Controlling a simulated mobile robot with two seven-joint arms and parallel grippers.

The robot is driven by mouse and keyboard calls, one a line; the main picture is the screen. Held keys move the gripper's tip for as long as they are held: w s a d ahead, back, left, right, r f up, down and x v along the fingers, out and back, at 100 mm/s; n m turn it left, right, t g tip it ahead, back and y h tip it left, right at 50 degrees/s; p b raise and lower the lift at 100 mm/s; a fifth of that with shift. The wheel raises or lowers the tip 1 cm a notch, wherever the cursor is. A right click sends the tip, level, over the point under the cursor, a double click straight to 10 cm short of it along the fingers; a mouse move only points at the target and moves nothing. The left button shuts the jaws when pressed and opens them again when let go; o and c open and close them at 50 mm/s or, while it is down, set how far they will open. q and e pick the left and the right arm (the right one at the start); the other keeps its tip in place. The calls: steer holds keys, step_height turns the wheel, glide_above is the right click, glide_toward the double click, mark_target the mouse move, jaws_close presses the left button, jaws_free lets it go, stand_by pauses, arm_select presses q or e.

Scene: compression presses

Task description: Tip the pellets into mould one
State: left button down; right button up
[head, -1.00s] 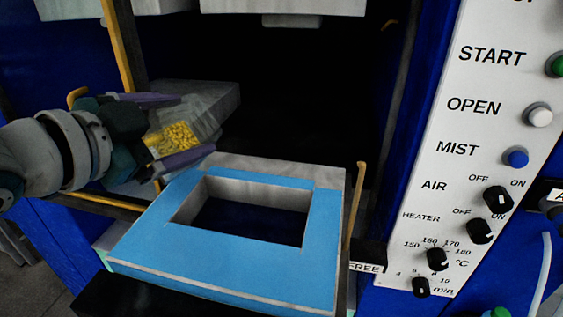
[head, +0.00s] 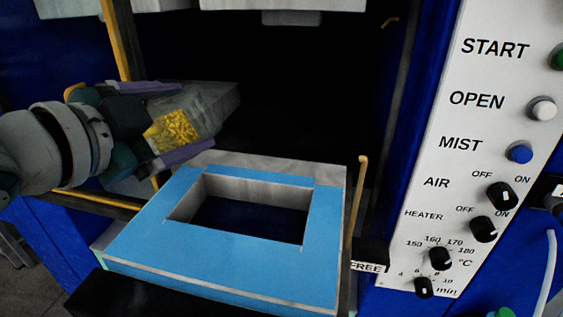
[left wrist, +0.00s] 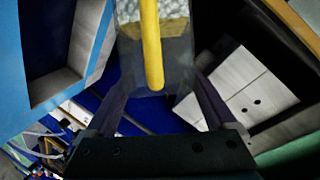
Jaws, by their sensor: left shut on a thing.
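My left gripper (head: 196,115) is shut on a clear, greyish cup (head: 215,100), one purple finger on each side. Yellow pellets (head: 172,130) show through the cup's side at the gripper end. The cup is held above and behind the left back corner of the mould (head: 130,240), a blue block with a rectangular opening. I see no pellets in the visible part of the opening. In the left wrist view the cup (left wrist: 180,55) sits between the fingers, with pale grains at its far end and a yellow bar across it. My right gripper is out of view.
A white control panel (head: 470,120) with buttons and knobs stands at the right. A pale press part (head: 285,6) hangs above the dark press interior. A yellow post (head: 122,50) stands behind the left gripper, and a thin yellow rod (head: 357,200) stands right of the mould.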

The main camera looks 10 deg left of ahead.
arm_select(q)
steer(key=shift+s+d+r+m+t+y+b, duration=0.2)
steer(key=shift+m+t+b, duration=0.25)
steer(key=shift+m+b, duration=0.75)
steer(key=shift+s+d+r+m+t+y+b, duration=0.1)
steer(key=shift+d+r+m+t+y+b, duration=0.35)
steer(key=shift+b, duration=1.15)
steer(key=shift+s+d+m+t+b, duration=0.35)
steer(key=shift+d+m, duration=0.2)
steer(key=shift+m, duration=0.4)
stand_by(0.4)
steer(key=shift+s+d+r+m+t+h+b, duration=0.1)
steer(key=shift+d+m+t+b, duration=0.2)
steer(key=shift+m+b, duration=0.35)
steer(key=shift+s+d+f+m+t+h+b, duration=0.15)
steer(key=shift+m+t+b, duration=0.15)
steer(key=shift+m, duration=0.65)
steer(key=shift+s+d+r+m+t+h+b, duration=0.15)
steer(key=shift+d+m+t+b, duration=0.1)
steer(key=shift+m+b, duration=0.4)
stand_by(1.6)
